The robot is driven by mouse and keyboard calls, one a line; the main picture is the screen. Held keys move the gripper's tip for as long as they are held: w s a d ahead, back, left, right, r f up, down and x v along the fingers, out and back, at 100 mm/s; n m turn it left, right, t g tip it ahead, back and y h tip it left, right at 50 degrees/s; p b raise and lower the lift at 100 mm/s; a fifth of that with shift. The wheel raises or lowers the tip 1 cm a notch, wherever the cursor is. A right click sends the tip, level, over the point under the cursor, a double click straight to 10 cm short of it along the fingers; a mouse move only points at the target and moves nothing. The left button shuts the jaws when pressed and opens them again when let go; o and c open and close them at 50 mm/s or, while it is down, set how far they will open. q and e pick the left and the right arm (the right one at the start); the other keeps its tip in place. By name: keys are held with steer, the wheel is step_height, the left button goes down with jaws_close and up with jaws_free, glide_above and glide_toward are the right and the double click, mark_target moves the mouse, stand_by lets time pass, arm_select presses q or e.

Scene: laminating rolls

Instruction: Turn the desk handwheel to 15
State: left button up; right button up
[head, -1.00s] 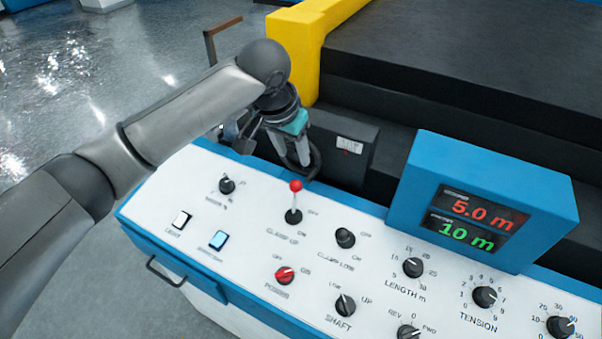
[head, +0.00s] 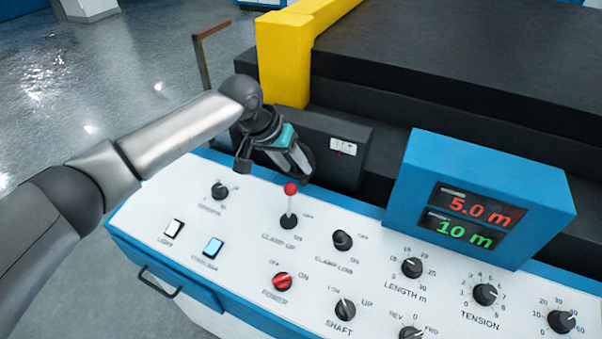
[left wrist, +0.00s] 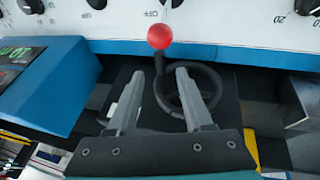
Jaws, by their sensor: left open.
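The desk handwheel (left wrist: 216,86) is a black ring behind the desk's blue edge in the left wrist view. In the head view it is mostly hidden behind my left gripper (head: 298,168). My left gripper is open. In the left wrist view its two grey fingers (left wrist: 159,78) stand apart, the right one overlapping the ring; I cannot tell whether they touch it. A red ball (left wrist: 160,36) shows just beyond the fingertips. The display box (head: 420,180) reads 5.0 m in red and 10 m in green. My right gripper is not in view.
The red-topped clamp lever (head: 290,189) stands upright on the white panel, close in front of my left gripper. Several knobs, including the length knob (head: 412,267), spread to the right. A yellow post (head: 284,60) and a black machine bed (head: 440,70) lie behind.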

mark_target(304, 177)
arm_select(q)
steer(key=shift+x, duration=2.35)
steer(key=shift+c, duration=0.2)
jaws_close()
